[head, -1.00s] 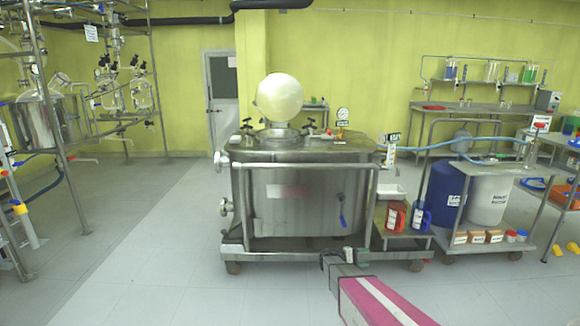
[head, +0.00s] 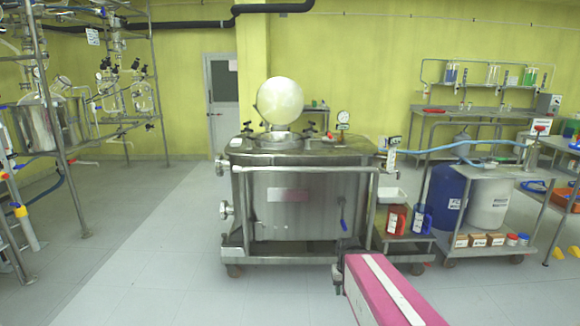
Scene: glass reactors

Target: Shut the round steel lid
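The round steel lid (head: 280,101) stands open and upright above the steel tank, its pale round face toward me. The tank (head: 318,201) is a wide steel vessel on a wheeled frame. The round opening (head: 278,140) below the lid is on the tank's top. My gripper (head: 339,274) is at the lower middle, at the end of my pink arm, low in front of the tank's right part and well below the lid. Its fingers are small and mostly hidden by my arm, so I cannot tell if they are open.
A steel rail (head: 300,168) runs across the tank's front. Valves and a gauge (head: 343,117) stand on its top. A trolley with a blue drum (head: 446,196) stands at right; red and blue jugs (head: 397,219) stand between. The floor (head: 160,250) at left is clear.

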